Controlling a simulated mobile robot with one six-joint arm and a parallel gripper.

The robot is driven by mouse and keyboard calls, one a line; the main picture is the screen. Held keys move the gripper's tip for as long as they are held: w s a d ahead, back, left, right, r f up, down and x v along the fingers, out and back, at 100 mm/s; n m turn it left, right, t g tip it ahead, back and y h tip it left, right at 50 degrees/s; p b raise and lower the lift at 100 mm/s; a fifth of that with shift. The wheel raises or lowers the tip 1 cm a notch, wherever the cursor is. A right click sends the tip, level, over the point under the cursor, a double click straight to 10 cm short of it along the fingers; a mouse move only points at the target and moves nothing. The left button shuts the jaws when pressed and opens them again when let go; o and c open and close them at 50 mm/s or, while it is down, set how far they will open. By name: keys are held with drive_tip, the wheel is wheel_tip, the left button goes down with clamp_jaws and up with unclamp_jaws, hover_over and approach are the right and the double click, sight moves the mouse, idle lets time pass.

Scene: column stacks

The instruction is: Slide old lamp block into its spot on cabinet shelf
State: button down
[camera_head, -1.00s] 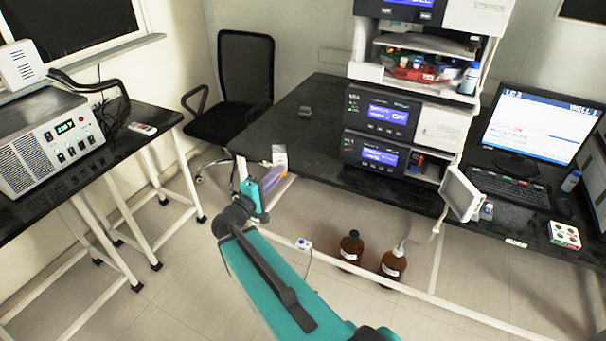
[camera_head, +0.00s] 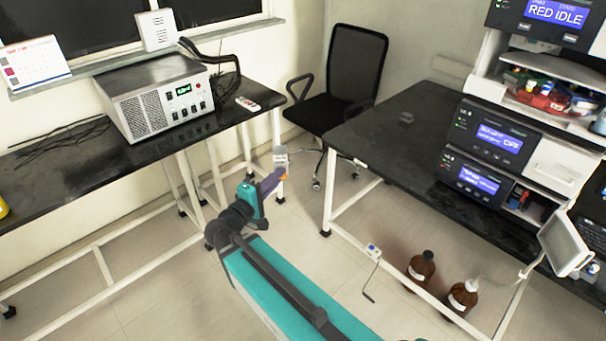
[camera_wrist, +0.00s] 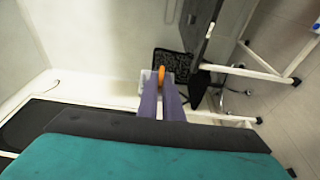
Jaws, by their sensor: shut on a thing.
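My gripper (camera_head: 276,174) is in the middle of the head view, held out above the floor in the gap between the two tables. Its purple fingers are shut on a small pale grey-white block (camera_head: 280,155), which sticks up above the fingertips. I take this to be the old lamp block. In the wrist view my gripper (camera_wrist: 161,98) shows from behind, and the pale block (camera_wrist: 146,78) is partly hidden by the fingers and an orange tip.
A left black table (camera_head: 60,180) carries a metal instrument box (camera_head: 160,102) and a remote. A right black table (camera_head: 385,135) carries an instrument stack (camera_head: 490,145). A black chair (camera_head: 345,80) stands behind the gap. Two brown bottles (camera_head: 421,268) are on the floor below right.

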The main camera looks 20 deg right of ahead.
drive_tip(key=shift+n, duration=0.3)
drive_tip(key=a, duration=0.4)
drive_tip(key=shift+a+r, duration=0.15)
drive_tip(key=shift+r, duration=0.1)
